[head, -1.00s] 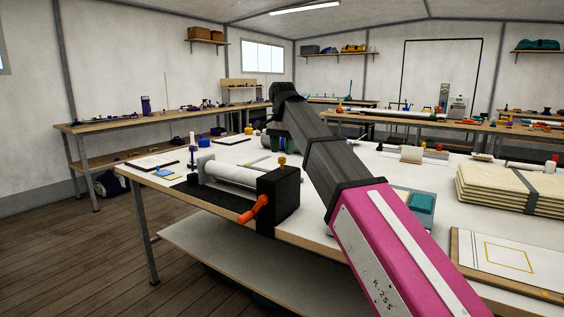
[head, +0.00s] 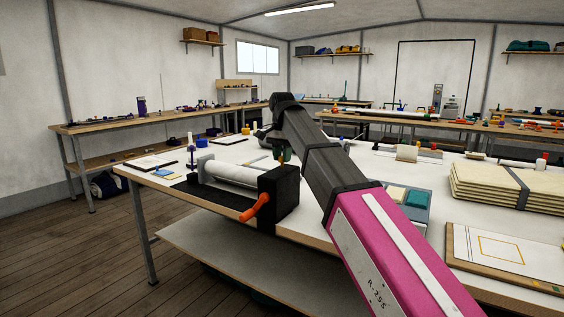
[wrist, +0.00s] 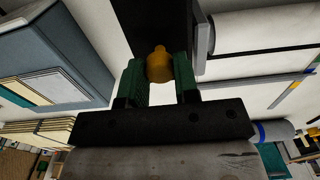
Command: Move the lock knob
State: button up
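The yellow lock knob (head: 282,161) stands on top of the black block (head: 278,188) at the right end of a clamp fixture on the table. My gripper (head: 283,154) is just above this block in the head view. In the wrist view, the knob (wrist: 159,65) sits between the tips of my gripper's green fingers (wrist: 160,75). The fingers are close on both sides of it. I cannot tell whether they touch it. The black block (wrist: 160,22) lies beyond the knob.
A white roller (head: 230,173) lies in the fixture left of the block. An orange handle (head: 255,207) sticks out of the block's front. A grey-blue tray (head: 407,203) and folded cloth (head: 485,188) lie to the right. A blue spool (head: 202,142) stands behind the fixture.

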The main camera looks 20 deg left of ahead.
jog(key=shift+f, duration=0.5)
jog(key=o, duration=1)
